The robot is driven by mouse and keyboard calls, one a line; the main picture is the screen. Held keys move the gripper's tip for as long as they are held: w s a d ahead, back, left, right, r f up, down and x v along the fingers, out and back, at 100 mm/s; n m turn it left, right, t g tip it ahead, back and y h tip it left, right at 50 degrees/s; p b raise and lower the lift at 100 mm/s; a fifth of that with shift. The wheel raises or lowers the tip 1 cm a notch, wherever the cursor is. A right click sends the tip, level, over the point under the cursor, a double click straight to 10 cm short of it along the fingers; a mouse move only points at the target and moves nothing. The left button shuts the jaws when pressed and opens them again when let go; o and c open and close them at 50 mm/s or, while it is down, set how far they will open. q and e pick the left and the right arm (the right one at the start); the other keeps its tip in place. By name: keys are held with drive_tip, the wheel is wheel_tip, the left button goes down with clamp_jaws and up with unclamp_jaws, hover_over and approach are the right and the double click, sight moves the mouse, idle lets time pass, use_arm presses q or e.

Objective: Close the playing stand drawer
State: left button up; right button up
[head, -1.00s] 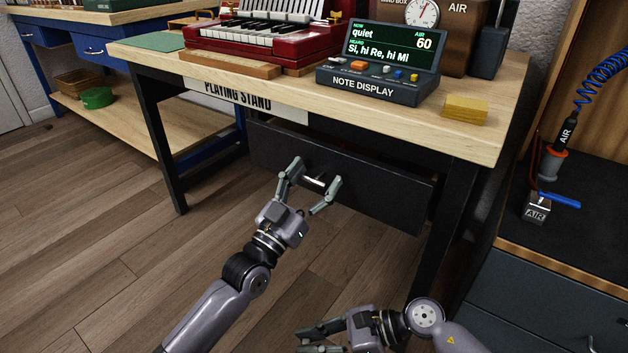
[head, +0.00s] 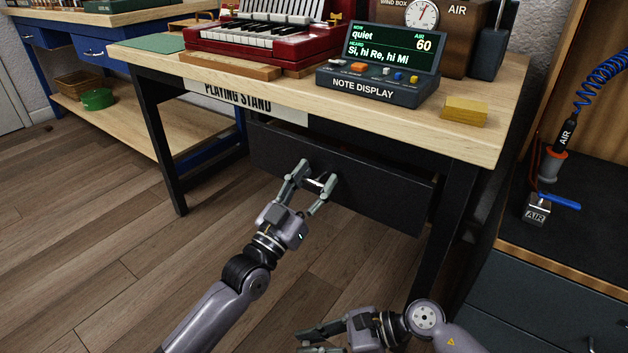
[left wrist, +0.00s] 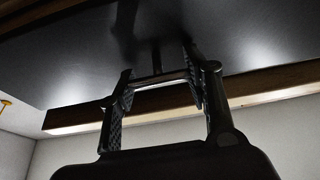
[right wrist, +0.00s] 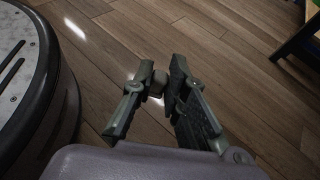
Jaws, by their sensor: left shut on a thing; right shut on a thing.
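The playing stand drawer (head: 375,190) has a dark front and sits under the wooden top of the playing stand (head: 480,142). How far it stands out is hard to tell. My left gripper (head: 318,186) is at its metal bar handle, with a finger on either side. In the left wrist view the handle (left wrist: 160,79) crosses between the fingertips, below the dark drawer front (left wrist: 75,60). My right gripper (head: 302,341) is low in the head view, away from the drawer. In the right wrist view its fingers are shut on a small grey-brown piece (right wrist: 157,84).
On the stand are a red keyboard instrument (head: 265,40), a note display (head: 385,70) and a yellow block (head: 465,110). A dark cabinet (head: 560,240) stands at the right, beyond the stand's leg (head: 450,225). The floor before the drawer is clear apart from my arms.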

sight(325, 172)
use_arm(q)
clamp_jaws()
drive_tip(key=w+d, duration=0.1)
drive_tip(key=w+d+b, duration=0.1)
drive_tip(key=w, duration=0.1)
drive_tip(key=shift+w+d, duration=0.15)
drive_tip(key=shift+w, duration=0.15)
drive_tip(key=shift+r, duration=0.2)
use_arm(e)
drive_tip(key=shift+s+a+f, duration=0.1)
drive_tip(key=shift+f, duration=0.4)
use_arm(q)
drive_tip(key=o, duration=1)
unclamp_jaws()
drive_tip(key=o, duration=0.4)
drive_tip(key=shift+w+d+f, duration=0.1)
drive_tip(key=shift+d+f, duration=0.05)
drive_tip(key=shift+d, duration=0.1)
drive_tip(key=shift+o, duration=0.2)
drive_tip(key=shift+a+f, duration=0.1)
